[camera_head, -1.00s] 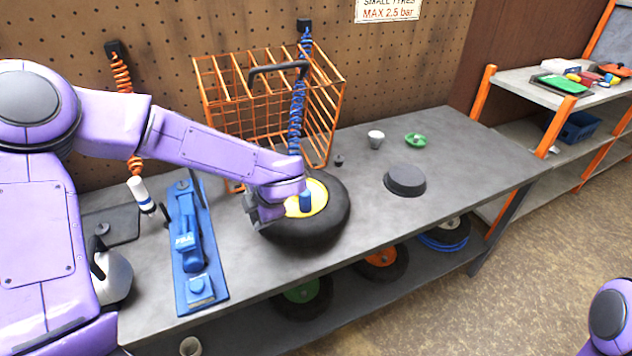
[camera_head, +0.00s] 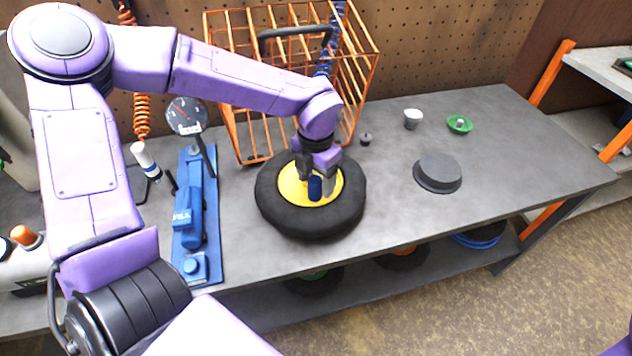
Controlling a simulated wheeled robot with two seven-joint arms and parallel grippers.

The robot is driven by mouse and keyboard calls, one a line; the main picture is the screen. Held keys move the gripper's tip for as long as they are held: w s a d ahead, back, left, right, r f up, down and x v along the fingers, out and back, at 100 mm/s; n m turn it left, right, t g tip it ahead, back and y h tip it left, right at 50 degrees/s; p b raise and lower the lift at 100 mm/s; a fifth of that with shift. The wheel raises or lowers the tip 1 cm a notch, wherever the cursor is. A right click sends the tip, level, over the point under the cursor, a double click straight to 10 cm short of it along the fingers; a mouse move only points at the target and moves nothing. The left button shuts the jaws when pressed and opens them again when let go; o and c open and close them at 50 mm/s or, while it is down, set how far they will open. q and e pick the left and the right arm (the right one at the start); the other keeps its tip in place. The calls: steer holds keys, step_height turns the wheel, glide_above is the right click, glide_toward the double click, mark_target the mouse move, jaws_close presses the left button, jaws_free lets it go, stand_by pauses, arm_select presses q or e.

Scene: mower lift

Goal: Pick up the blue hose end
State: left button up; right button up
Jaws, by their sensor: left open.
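The blue hose end (camera_head: 315,188) is a short dark-blue cylinder standing upright at the yellow hub (camera_head: 290,187) of a black tyre (camera_head: 330,224) on the bench. The blue coiled hose (camera_head: 325,66) hangs on the back wall behind the orange cage; its link to the end is hidden. My left gripper (camera_head: 318,176) points down over the hub, its open fingers close around or just behind the top of the hose end. I cannot tell whether they touch it. My right gripper is not in view.
An orange wire cage (camera_head: 250,105) stands behind the tyre. A blue tool (camera_head: 187,225) and orange coiled hose (camera_head: 141,110) with a white end are at left.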

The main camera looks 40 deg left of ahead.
arm_select(q)
steer(key=shift+f, duration=0.55)
steer(key=shift+s, duration=0.3)
steer(key=shift+c, duration=0.6)
steer(key=shift+w, duration=0.15)
jaws_close()
